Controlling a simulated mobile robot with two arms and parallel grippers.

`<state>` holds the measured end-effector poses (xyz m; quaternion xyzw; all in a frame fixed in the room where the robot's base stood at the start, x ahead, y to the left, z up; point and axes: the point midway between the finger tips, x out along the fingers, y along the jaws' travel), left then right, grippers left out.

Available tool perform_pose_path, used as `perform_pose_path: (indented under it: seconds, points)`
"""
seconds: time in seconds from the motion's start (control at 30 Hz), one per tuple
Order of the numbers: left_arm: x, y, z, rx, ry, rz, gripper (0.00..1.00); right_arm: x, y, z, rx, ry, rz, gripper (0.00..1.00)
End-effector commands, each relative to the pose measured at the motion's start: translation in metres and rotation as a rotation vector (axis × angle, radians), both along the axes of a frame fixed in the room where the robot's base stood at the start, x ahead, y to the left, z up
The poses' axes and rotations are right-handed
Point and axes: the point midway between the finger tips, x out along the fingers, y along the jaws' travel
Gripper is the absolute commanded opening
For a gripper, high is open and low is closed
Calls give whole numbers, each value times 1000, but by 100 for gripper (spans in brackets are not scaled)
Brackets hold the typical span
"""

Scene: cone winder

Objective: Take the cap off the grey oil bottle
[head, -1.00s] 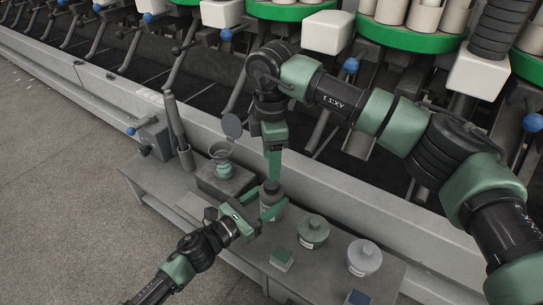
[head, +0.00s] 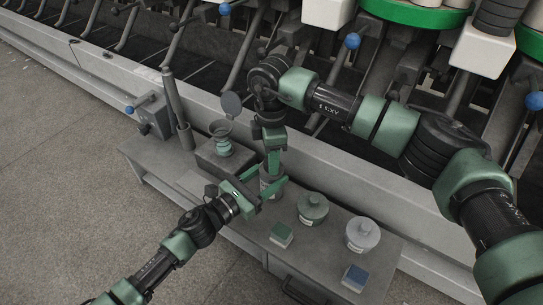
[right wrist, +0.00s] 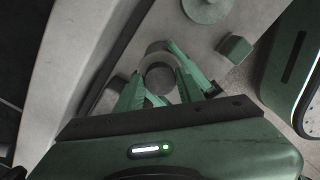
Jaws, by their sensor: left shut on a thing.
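The grey oil bottle (head: 266,181) stands upright on the bench, mostly hidden by my grippers in the head view. My left gripper (head: 262,190) is shut on the bottle's body from the front left. My right gripper (head: 272,163) points down from above at the bottle's top. In the right wrist view, the round dark cap (right wrist: 159,76) lies between the fingers of my right gripper (right wrist: 163,86). Those fingers look open, with a small gap showing around the cap. The cap is hidden in the head view.
On the grey bench (head: 205,185) a green-lidded jar (head: 313,206), a grey jar (head: 362,234), a green block (head: 282,235) and a blue block (head: 355,277) stand to the right. A funnel piece (head: 222,140) sits on a dark block at the left. The winding machine rises behind.

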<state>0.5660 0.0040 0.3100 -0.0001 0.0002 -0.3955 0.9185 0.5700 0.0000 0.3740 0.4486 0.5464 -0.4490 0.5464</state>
Motion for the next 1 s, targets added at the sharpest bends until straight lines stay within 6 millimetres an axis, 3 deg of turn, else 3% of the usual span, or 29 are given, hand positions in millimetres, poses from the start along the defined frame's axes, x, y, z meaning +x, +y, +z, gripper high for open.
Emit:
perform_pose_path:
  seconds: [0.03, 0.07, 0.47, 0.57, 1.0]
  points:
    - [0, 0, 0, 0, 0, 0, 0, 0, 0, 0, 0, 0, 0, 8]
    - [0, 0, 0, 0, 0, 0, 0, 0, 0, 0, 0, 0, 0, 0]
    - [0, 0, 0, 0, 0, 0, 0, 0, 0, 1, 0, -1, 63, 0]
    - [0, 0, 0, 0, 0, 0, 0, 0, 0, 1, 0, -2, 214, 0]
    - [0, 0, 0, 0, 0, 0, 0, 1, 0, 2, -1, -1, 1164, 0]
